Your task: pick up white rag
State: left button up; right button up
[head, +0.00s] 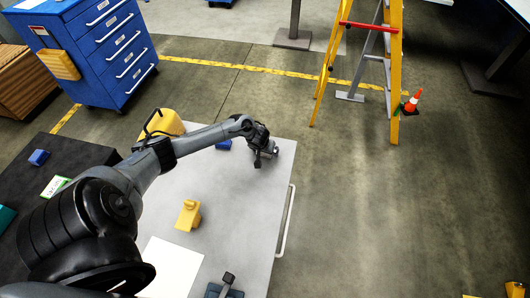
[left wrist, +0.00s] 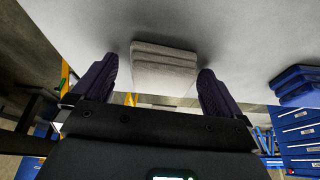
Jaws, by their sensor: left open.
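The white rag (left wrist: 163,68) is a folded, layered pale cloth lying on the grey table top (head: 235,195). In the left wrist view it sits between the two dark fingers of my left gripper (left wrist: 157,70), with a gap visible on each side. My left gripper also shows in the head view (head: 265,158), low over the far right part of the table. It is open. In the head view the rag is mostly hidden by the gripper. My right gripper is not in view.
A folded blue cloth (left wrist: 297,85) lies beside the rag; it also shows in the head view (head: 223,144). A yellow block (head: 188,215) and a white sheet (head: 170,268) lie nearer on the table. A blue drawer cabinet (head: 95,50) and yellow ladder (head: 394,70) stand beyond.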

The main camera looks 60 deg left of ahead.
pick_arm(q)
jog(key=shift+c, duration=0.5)
jog(key=c, duration=0.9)
jog(key=shift+r+p, duration=0.35)
jog(key=shift+r, duration=0.5)
notch_tip(320, 180, up, 3)
jog(key=shift+f+p, duration=0.1)
jog(key=shift+p, duration=0.4)
jog(key=d+r+p, duration=0.1)
jog(key=d+r, duration=0.1)
jog(key=d, duration=0.1)
jog(key=w+d+r+p, duration=0.1)
jog(key=d+r, duration=0.1)
jog(key=d, duration=0.2)
jog(key=w+d+r+p, duration=0.1)
jog(key=d+r, duration=0.1)
jog(key=d, duration=0.2)
jog(key=shift+w+d+r, duration=0.1)
jog(key=shift+d+r, duration=0.1)
jog(key=shift+r, duration=0.05)
